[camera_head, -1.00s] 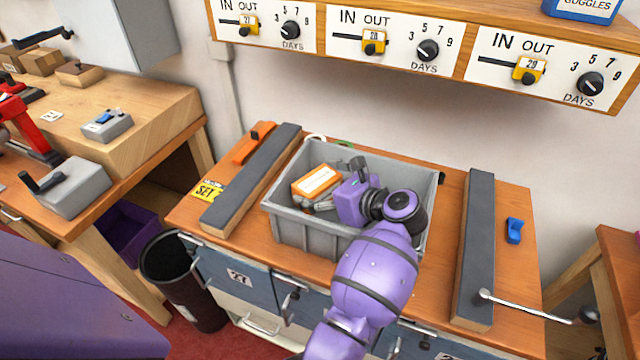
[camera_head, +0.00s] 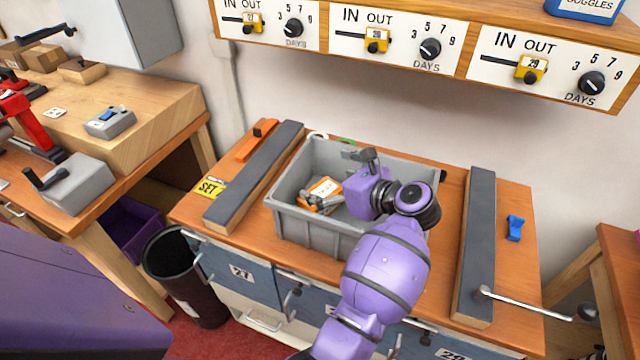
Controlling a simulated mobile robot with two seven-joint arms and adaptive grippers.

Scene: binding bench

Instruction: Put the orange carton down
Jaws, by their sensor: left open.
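The orange carton (camera_head: 325,187) with a white label lies low inside the grey bin (camera_head: 318,228) on the bench, toward the bin's left side. My left gripper (camera_head: 330,177) is over and in the bin, just right of the carton. Its fingers are spread wide, one in front of part of the carton and one raised behind. The gripper is open and does not hold the carton. The fingers hide part of the carton, so I cannot tell whether they touch it. My right gripper is not in view.
Two long grey-topped bars flank the bin, one on the left (camera_head: 262,172) and one on the right (camera_head: 477,240). A metal crank handle (camera_head: 525,304) sticks out at the right. A dial shelf (camera_head: 400,52) overhangs behind. A dark waste bin (camera_head: 185,280) stands at the front left.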

